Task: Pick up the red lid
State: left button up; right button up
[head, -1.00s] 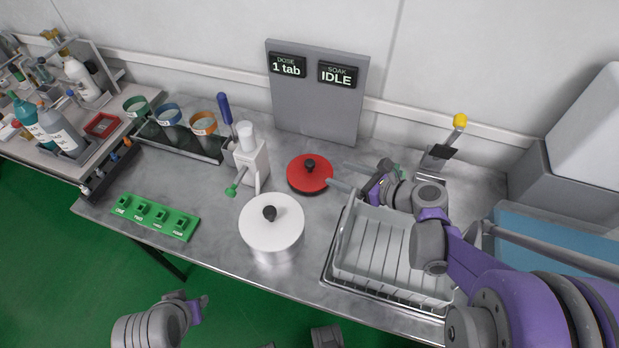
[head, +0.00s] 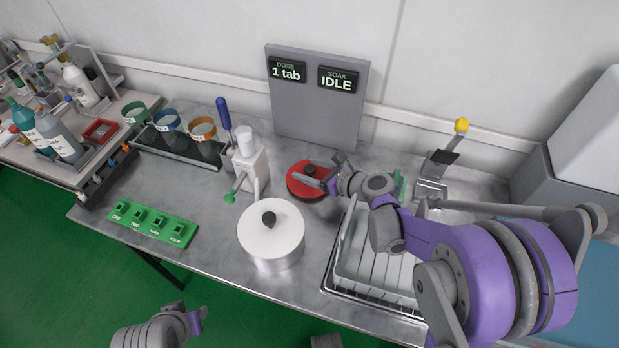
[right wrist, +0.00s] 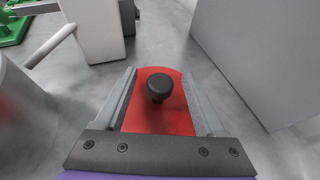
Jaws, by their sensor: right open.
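The red lid (head: 299,191) with a black knob lies flat on the metal bench, right of the white-lidded pot (head: 270,228). In the right wrist view the lid (right wrist: 160,118) shows between the two fingers, with its black knob (right wrist: 159,86) standing between them. My right gripper (head: 317,174) is open over the lid, its fingers on either side of the knob and apart from it; the right wrist view shows it too (right wrist: 158,76). Part of the lid is hidden by the gripper. My left gripper (head: 194,322) is low at the bottom left, away from the bench; its fingers are unclear.
A grey display panel (head: 318,115) stands behind the lid. A white dispenser (head: 247,165) stands left of it. A white dish rack (head: 375,270) is on the right, under my right arm. Labelled cups and a green button strip (head: 152,224) are farther left.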

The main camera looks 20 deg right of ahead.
grip_shut()
dwell(0.3)
jog(key=shift+r, duration=0.1)
